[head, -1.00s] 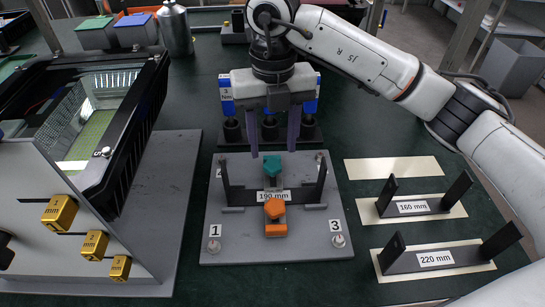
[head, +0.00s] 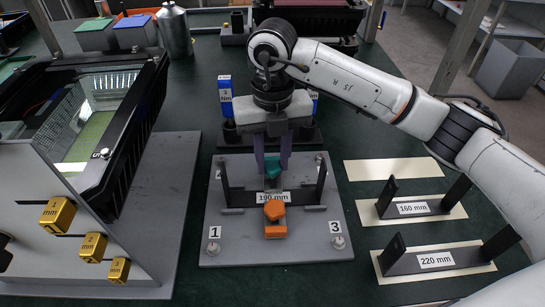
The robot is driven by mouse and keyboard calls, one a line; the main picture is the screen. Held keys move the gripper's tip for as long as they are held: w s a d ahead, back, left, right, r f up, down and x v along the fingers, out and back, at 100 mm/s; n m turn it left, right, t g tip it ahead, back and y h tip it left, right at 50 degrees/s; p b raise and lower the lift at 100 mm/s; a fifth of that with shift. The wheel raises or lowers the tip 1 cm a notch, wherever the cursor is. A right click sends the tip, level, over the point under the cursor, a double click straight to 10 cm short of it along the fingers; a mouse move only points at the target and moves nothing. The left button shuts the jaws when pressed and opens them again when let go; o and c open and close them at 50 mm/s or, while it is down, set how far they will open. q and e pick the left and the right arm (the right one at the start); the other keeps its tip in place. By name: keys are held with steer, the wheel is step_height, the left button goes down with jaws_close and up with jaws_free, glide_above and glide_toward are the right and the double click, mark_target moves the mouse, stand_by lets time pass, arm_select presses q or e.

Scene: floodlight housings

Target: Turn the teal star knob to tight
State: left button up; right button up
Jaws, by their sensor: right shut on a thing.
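The teal star knob (head: 273,168) stands near the middle of the grey plate, behind the "190 mm" label. My right gripper (head: 272,165) comes down from above with its purple fingers shut on the teal knob from both sides. The fingers partly hide the knob. My left gripper is not in view.
The grey plate (head: 235,240) carries a dark 190 mm bracket and corner screws marked 1 and 3. Brackets labelled 160 mm (head: 412,208) and 220 mm (head: 435,259) lie on the right. A floodlight housing (head: 125,135) and gold blocks (head: 93,246) are on the left.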

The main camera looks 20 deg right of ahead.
mark_target(272, 165)
steer(key=shift+m, duration=0.7)
steer(key=o, duration=1)
steer(key=shift+o, duration=0.2)
step_height(272, 165, up, 10)
steer(key=shift+r+p, duration=0.2)
steer(key=shift+p, duration=0.15)
